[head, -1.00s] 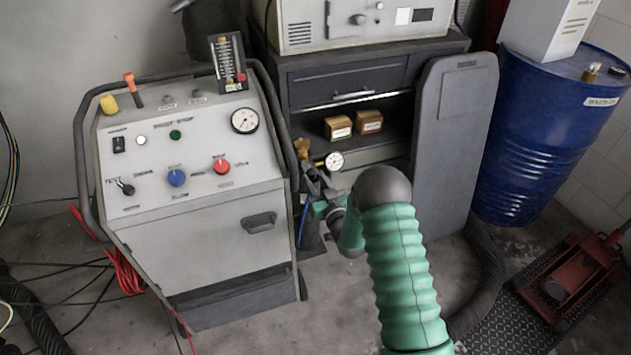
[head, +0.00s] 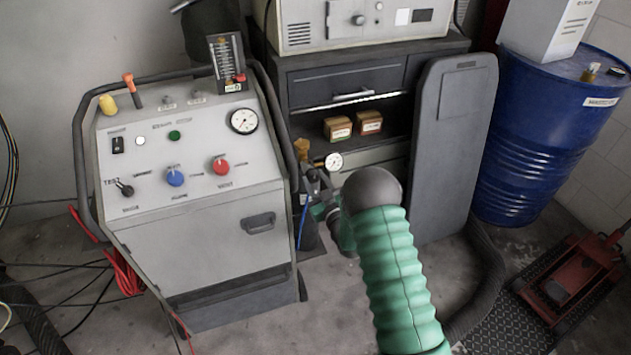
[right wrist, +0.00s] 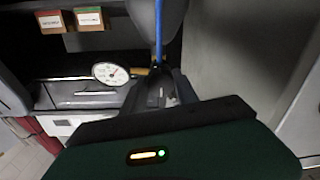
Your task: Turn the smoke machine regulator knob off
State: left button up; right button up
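The grey smoke machine cart (head: 190,150) stands at the left of the head view. Which knob is the regulator's is not clear. My right gripper (right wrist: 165,92) is close to this fitting, its fingers dark and partly overlapping. Contact cannot be told. My left gripper is not in view.
A blue hose (right wrist: 158,30) runs by the right gripper's fingers. A dark cabinet (head: 375,70) with two small boxes stands behind. A grey panel (head: 455,150) leans to its right, near a blue drum (head: 535,130) and a red floor jack (head: 580,275).

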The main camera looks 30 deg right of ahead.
jog(key=o, duration=0.4)
jog(key=shift+f, duration=0.35)
jog(key=shift+o, duration=0.2)
jog(key=shift+r, duration=0.15)
jog(key=s+a+p, duration=0.2)
jog(key=s+a, duration=0.1)
jog(key=s, duration=1.3)
jog(key=shift+s, duration=0.25)
jog(key=shift+w+a, duration=0.1)
jog(key=shift+a, duration=0.05)
